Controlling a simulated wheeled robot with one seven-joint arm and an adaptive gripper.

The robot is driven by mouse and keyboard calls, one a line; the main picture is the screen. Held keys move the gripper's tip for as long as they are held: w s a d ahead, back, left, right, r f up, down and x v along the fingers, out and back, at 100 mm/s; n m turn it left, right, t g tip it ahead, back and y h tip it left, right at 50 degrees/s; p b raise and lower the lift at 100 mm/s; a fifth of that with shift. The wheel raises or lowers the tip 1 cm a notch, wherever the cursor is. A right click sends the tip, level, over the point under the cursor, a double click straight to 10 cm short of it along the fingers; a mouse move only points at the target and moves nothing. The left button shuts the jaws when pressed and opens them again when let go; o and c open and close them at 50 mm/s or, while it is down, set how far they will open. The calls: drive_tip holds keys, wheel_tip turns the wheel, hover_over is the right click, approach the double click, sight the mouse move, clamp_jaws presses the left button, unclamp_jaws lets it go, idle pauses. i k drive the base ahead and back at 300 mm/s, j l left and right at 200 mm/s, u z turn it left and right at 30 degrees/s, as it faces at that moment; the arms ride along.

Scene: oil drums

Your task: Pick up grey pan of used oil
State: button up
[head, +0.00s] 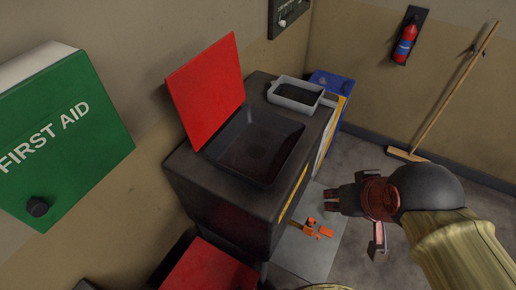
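The grey pan (283,92) is a shallow rectangular tray with a dark, nearly black content. It rests level on the back right part of a dark cabinet top. My gripper (353,226) is in front of the cabinet and to the right, nearer the camera than the pan. Its fingers are spread apart with nothing between them. It is clear of the pan, which is fully in view.
The dark cabinet (222,192) has a sunken black basin (257,148) beside the pan and a raised red lid (208,88). A blue container (335,83) stands behind. Orange pieces (311,227) lie below on a grey surface. A broom (455,85) leans on the wall.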

sight(299, 96)
drive_tip(key=k+l, duration=0.1)
drive_tip(key=l, duration=0.2)
drive_tip(key=k+l, duration=0.1)
drive_tip(key=l, duration=0.2)
drive_tip(key=l+u, duration=0.2)
drive_tip(key=l, duration=1.4)
drive_tip(key=i+l, duration=0.2)
drive_tip(key=i, duration=0.25)
drive_tip(key=i+l+u, duration=0.15)
drive_tip(key=i, duration=0.3)
drive_tip(key=i+j, duration=0.1)
drive_tip(key=i, duration=0.3)
